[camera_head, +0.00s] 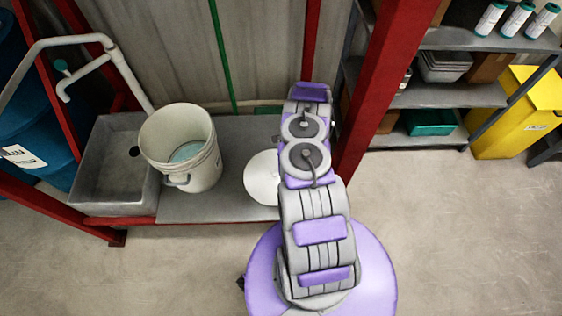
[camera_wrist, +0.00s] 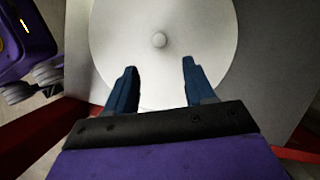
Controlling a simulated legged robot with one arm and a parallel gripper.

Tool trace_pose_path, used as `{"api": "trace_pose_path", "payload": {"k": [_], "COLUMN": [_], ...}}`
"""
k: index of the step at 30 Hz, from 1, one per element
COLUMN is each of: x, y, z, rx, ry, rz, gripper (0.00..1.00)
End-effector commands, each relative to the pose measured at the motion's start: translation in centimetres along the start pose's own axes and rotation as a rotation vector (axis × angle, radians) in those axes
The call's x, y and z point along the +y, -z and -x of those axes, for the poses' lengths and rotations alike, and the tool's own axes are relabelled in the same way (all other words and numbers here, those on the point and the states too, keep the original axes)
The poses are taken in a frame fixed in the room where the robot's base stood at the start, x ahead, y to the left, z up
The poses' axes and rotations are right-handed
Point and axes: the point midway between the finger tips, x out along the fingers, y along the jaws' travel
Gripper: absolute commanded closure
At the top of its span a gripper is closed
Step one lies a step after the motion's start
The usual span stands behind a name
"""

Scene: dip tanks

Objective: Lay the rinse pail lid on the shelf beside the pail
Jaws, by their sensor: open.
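The rinse pail (camera_head: 190,150) is a white bucket with no lid on it, standing on the grey shelf (camera_head: 215,206) with pale blue-green liquid inside. The lid (camera_head: 262,178) is a white disc lying on the shelf to the right of the pail, apart from it. My arm hides its right part in the head view. In the wrist view the lid (camera_wrist: 120,40) lies flat with its small round knob (camera_wrist: 159,40) upward. My gripper (camera_wrist: 160,68) is open and empty, its two fingers over the lid's near part, short of the knob. The arm hides the gripper in the head view.
A grey sink (camera_head: 112,165) with a pipe tap is left of the pail. Red posts (camera_head: 378,90) frame the shelf. A storage rack (camera_head: 440,95) and a yellow bin (camera_head: 515,115) stand at the right. The floor at the right front is clear.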

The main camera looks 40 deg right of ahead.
Motion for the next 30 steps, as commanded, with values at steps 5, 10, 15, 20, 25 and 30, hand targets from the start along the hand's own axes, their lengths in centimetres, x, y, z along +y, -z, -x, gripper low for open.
{"api": "trace_pose_path", "payload": {"k": [5,10,15,20,25,30], "x": [-0.5,-2.4,-4.0,-4.2,-3.2,-0.9], "y": [-0.6,-4.8,-11.7,-17.9,-24.0,-29.4], "z": [1.4,4.4,9.2,13.5,18.0,22.3], "rx": [-0.004,-0.027,-0.06,-0.08,-0.092,-0.095], "ry": [0.002,-0.002,-0.018,-0.039,-0.066,-0.102], "rz": [0.015,0.114,0.277,0.433,0.598,0.762], "gripper": [0.46,0.46,0.46,0.46,0.46,0.46]}}
